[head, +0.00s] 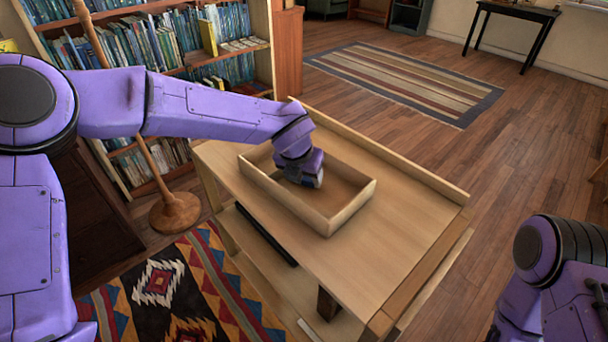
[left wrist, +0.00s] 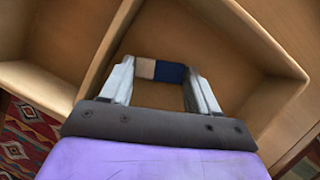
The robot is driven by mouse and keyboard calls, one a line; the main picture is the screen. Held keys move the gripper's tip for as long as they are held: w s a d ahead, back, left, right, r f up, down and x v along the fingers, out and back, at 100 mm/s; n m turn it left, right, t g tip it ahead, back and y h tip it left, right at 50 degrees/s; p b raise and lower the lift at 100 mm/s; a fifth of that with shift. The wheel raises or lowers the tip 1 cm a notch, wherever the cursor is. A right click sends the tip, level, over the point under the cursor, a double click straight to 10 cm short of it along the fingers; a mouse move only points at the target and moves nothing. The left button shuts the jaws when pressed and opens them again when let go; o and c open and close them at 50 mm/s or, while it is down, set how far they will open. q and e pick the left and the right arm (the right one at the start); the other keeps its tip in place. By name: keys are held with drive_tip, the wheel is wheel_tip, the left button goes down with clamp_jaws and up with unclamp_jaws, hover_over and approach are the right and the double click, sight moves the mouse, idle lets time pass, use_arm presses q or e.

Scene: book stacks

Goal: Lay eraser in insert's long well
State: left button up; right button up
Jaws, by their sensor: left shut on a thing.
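The insert (head: 352,208) is an open, light wooden box on the cart's top; a divider (left wrist: 104,62) shows in the left wrist view, with one well on each side. My left gripper (head: 311,184) points down into the insert. In the left wrist view my left gripper (left wrist: 160,76) is shut on the eraser (left wrist: 162,71), a small block, part cream and part dark blue, held crosswise between the fingertips. It is over the well right of the divider; I cannot tell whether it touches the floor. The head view hides the eraser. My right gripper is out of view.
The wooden cart (head: 405,230) has bare top around the insert and a raised back edge. A full bookshelf (head: 150,45) and a wooden stand (head: 175,212) are at the left. A patterned rug (head: 185,290) lies in front; a striped rug (head: 405,80) lies behind.

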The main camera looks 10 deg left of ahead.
use_arm(q)
drive_tip(key=shift+f, duration=0.1)
drive_tip(key=o, duration=1)
drive_tip(key=shift+s+r, duration=0.1)
drive_tip(key=shift+r, duration=0.45)
drive_tip(key=v, duration=1.1)
drive_tip(key=shift+s+r+p, duration=0.1)
drive_tip(key=shift+s+p, duration=0.1)
drive_tip(key=shift+p, duration=0.15)
